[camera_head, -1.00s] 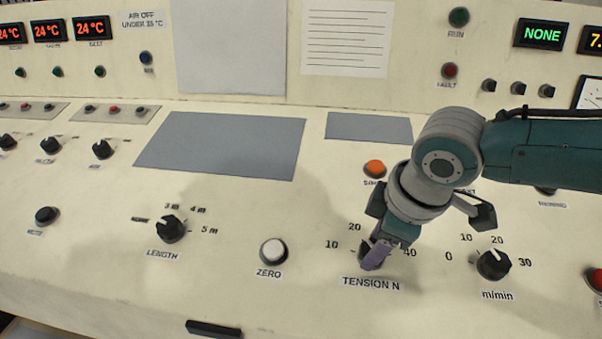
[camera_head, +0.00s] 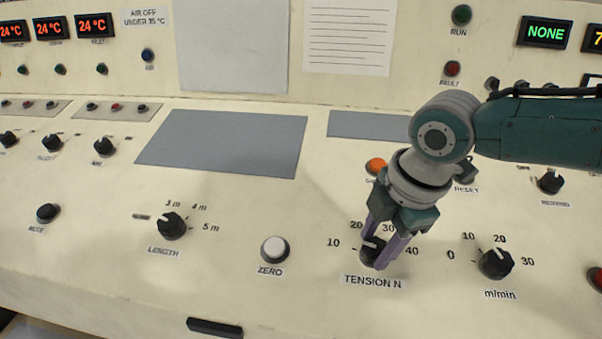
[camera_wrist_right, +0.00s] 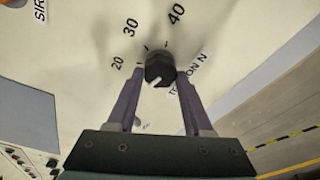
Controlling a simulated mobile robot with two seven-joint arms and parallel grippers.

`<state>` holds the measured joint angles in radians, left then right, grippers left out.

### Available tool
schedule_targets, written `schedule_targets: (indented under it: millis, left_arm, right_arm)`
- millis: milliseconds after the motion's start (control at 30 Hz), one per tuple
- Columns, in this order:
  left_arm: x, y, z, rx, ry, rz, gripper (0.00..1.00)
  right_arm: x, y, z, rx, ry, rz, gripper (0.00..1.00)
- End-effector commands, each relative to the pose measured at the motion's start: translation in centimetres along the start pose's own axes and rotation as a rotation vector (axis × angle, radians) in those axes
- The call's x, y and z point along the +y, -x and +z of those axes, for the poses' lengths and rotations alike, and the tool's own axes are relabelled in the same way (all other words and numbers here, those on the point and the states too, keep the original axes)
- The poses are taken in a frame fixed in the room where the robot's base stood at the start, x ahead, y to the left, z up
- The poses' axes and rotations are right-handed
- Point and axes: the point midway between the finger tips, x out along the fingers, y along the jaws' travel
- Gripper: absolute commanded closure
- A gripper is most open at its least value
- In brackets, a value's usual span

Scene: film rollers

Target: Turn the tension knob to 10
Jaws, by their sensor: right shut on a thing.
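The tension knob (camera_head: 371,252) is a black round knob above the "TENSION N" label (camera_head: 372,282), with 10, 20, 30 and 40 printed around it. Its white pointer mark faces left and slightly up in the head view, roughly towards the 10. My right gripper (camera_head: 382,252) is down at the panel, with its purple fingers shut on the knob from both sides. In the right wrist view the knob (camera_wrist_right: 159,68) sits between the fingertips (camera_wrist_right: 160,77), its white mark facing the lower left. My left gripper is not in view.
The white ZERO button (camera_head: 274,249) and LENGTH knob (camera_head: 171,226) lie left of the tension knob. The m/min knob (camera_head: 496,263) is to its right. The orange button (camera_head: 376,166) is just behind my right gripper. Flat grey plates (camera_head: 225,143) lie farther back.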

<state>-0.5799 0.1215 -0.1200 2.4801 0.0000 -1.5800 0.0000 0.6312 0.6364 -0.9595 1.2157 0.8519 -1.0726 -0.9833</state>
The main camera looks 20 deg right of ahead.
Motion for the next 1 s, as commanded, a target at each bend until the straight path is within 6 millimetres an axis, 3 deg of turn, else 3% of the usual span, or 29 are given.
schedule_targets:
  millis: [500,533,800,1000]
  left_arm:
    - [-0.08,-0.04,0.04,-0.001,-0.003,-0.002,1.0]
    - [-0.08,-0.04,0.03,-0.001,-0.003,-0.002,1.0]
    - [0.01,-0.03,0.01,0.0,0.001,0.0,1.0]
    - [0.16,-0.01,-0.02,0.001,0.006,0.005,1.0]
  right_arm:
    - [-0.01,0.0,-0.03,0.0,0.021,-0.004,1.0]
    - [-0.01,0.0,-0.03,0.0,0.021,-0.003,0.47]
    - [-0.01,0.0,-0.02,0.0,0.019,-0.003,0.19]
    - [0.0,0.03,0.0,0.0,0.018,-0.003,0.19]
